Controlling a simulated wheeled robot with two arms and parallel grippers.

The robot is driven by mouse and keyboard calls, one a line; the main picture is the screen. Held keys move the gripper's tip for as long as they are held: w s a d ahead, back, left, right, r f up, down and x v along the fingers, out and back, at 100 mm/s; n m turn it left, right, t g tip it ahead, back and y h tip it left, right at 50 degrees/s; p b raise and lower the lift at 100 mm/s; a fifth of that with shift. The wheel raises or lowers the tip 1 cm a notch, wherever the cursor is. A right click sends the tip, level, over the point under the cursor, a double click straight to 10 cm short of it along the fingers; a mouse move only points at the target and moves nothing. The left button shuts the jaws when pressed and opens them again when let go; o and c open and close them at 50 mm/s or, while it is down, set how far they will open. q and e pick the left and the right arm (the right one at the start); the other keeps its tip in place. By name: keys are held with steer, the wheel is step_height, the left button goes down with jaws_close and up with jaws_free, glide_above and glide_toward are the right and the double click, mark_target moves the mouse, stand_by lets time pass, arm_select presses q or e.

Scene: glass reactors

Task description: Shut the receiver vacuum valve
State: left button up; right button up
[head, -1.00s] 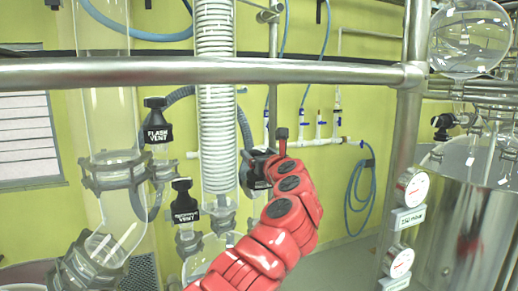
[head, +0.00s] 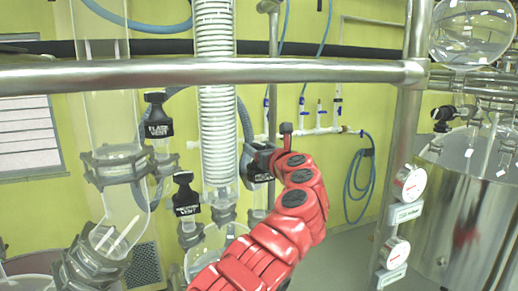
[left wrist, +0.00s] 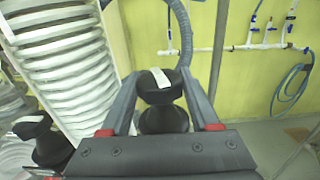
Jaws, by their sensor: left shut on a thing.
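My left gripper (head: 268,160) reaches up from the bottom of the head view to a black valve (head: 257,163) just right of the coiled glass column. Its label is too small and edge-on to read. In the left wrist view my left gripper (left wrist: 160,92) has its two grey fingers on either side of a black knob (left wrist: 160,115) with a white stripe on top, and is shut on it. My wrist hides part of the valve in the head view. My right gripper is not in view.
Black valves marked FLASH VENT (head: 157,118) and one more VENT (head: 185,197) stand left of the coil column (head: 215,130). A steel rail (head: 200,72) crosses in front. Gauges (head: 409,183) and a steel vessel (head: 470,200) stand at right.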

arm_select(q)
steer(key=shift+a+f+m+h+b, duration=0.2)
steer(key=shift+m+h+b, duration=0.3)
steer(key=shift+h+b, duration=0.35)
steer(key=shift+r+m+t+h, duration=0.15)
steer(key=shift+m+t+h, duration=0.2)
steer(key=shift+h, duration=0.3)
steer(key=shift+r+m+h, duration=0.15)
steer(key=shift+m+h, duration=0.7)
steer(key=shift+h, duration=0.25)
steer(key=m+h+p, duration=0.2)
steer(key=h, duration=0.1)
steer(key=shift+r+p, duration=0.3)
steer(key=shift+p, duration=0.1)
steer(key=shift+w+f+m+h, duration=0.1)
steer(key=shift+f+m+h, duration=0.15)
steer(key=shift+m+h, duration=0.45)
steer(key=shift+d+r+h+p, duration=0.15)
steer(key=shift+h+p, duration=0.35)
steer(key=shift+h, duration=0.3)
steer(key=shift+f+m+g+h+p, duration=0.2)
steer(key=shift+m+g+h+p, duration=0.45)
steer(key=shift+p, duration=0.2)
steer(key=shift+f, duration=0.1)
